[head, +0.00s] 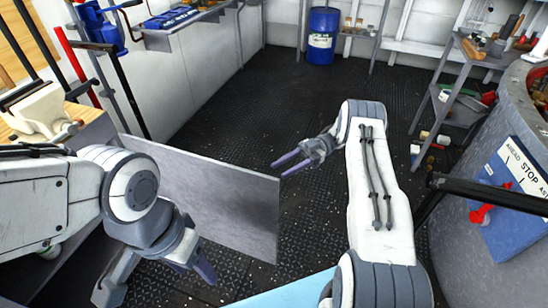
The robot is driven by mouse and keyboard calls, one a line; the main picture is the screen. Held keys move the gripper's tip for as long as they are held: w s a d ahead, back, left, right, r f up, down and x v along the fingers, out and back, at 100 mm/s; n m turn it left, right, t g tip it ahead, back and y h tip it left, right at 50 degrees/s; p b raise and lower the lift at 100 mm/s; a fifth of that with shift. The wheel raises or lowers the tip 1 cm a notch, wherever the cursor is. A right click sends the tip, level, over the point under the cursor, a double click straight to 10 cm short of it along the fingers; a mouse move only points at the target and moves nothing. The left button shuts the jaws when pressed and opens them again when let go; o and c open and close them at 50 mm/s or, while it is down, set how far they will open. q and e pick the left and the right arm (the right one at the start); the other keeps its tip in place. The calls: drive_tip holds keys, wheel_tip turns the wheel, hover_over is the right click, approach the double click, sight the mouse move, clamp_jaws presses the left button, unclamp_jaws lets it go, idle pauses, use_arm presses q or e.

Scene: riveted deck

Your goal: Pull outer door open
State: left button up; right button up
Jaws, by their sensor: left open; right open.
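A flat grey panel (205,190), which looks like the outer door, stands upright on the dark deck. It runs from the wooden bench at the left toward the middle of the head view. My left gripper (197,270) is open, in front of the panel's near face, low in the view. Its fingers point down and right, and I see nothing between them. My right gripper (280,169) is open and empty just beyond the panel's right edge, fingers pointing left. I cannot tell whether either gripper touches the panel. No handle shows on the panel.
A bench with a vise (40,108) stands at the left. A blue drum (322,36) is at the back wall. A shelf rack (455,95) and a curved grey console with a blue sign (515,190) stand at the right. The deck (230,110) behind the panel is clear.

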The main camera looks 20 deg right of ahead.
drive_tip(key=shift+s+d+r+p, duration=0.45)
drive_tip(key=shift+s+d+p, duration=0.1)
drive_tip(key=shift+p, duration=0.1)
drive_tip(key=shift+c, duration=0.3)
